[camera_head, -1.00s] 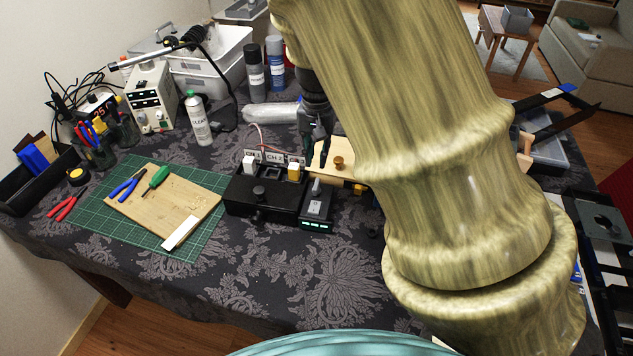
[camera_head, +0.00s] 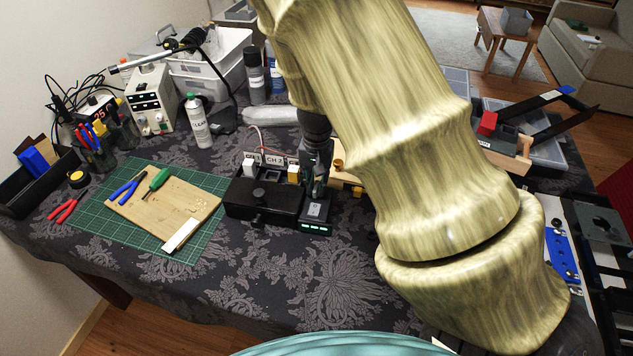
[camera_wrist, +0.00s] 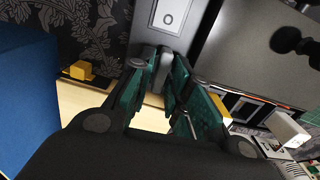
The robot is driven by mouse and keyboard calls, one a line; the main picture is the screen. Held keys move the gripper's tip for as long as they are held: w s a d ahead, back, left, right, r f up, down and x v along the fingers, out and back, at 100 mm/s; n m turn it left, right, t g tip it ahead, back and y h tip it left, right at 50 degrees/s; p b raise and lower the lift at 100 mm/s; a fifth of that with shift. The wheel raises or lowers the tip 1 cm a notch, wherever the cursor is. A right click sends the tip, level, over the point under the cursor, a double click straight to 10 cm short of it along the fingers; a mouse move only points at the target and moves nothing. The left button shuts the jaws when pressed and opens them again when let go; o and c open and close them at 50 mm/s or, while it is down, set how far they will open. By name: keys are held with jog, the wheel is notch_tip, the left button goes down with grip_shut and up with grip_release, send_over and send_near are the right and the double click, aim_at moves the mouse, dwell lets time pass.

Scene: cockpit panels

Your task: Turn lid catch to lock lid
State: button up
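A small black-and-grey switch unit (camera_head: 316,214) with green lights on its front stands on the table. Its top plate, marked "O", shows in the wrist view (camera_wrist: 168,17). A short grey lever (camera_wrist: 163,66) rises from this unit. My gripper (camera_wrist: 165,75) points down over the unit, its green-padded fingers on either side of the lever. I cannot tell whether both pads touch it. In the head view my gripper (camera_head: 315,185) hides the lever. I cannot tell which part is the lid catch.
White and yellow blocks and a "CH 2" label (camera_head: 274,159) stand behind the black box. A wooden piece with a brass knob (camera_head: 338,165) is close behind my gripper. A green mat (camera_head: 95,207) with a board lies left. The front cloth is clear.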

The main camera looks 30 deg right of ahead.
grip_shut()
jog(key=shift+r+p, duration=0.1)
jog(key=shift+p, duration=0.25)
jog(key=m+p, duration=0.2)
jog(key=m, duration=0.1)
jog(key=shift+r+p, duration=0.15)
jog(key=shift+p, duration=0.25)
jog(key=m+p, duration=0.4)
jog(key=m, duration=0.1)
jog(key=shift+s+m, duration=0.15)
jog(key=shift+m, duration=0.15)
jog(key=m+p, duration=0.3)
jog(key=m, duration=0.1)
jog(key=shift+p, duration=0.35)
jog(key=m+p, duration=0.1)
jog(key=m, duration=0.1)
jog(key=m+p, duration=0.2)
jog(key=m, duration=0.1)
jog(key=shift+s+f, duration=0.1)
jog(key=shift+f, duration=0.1)
jog(key=shift+m, duration=0.3)
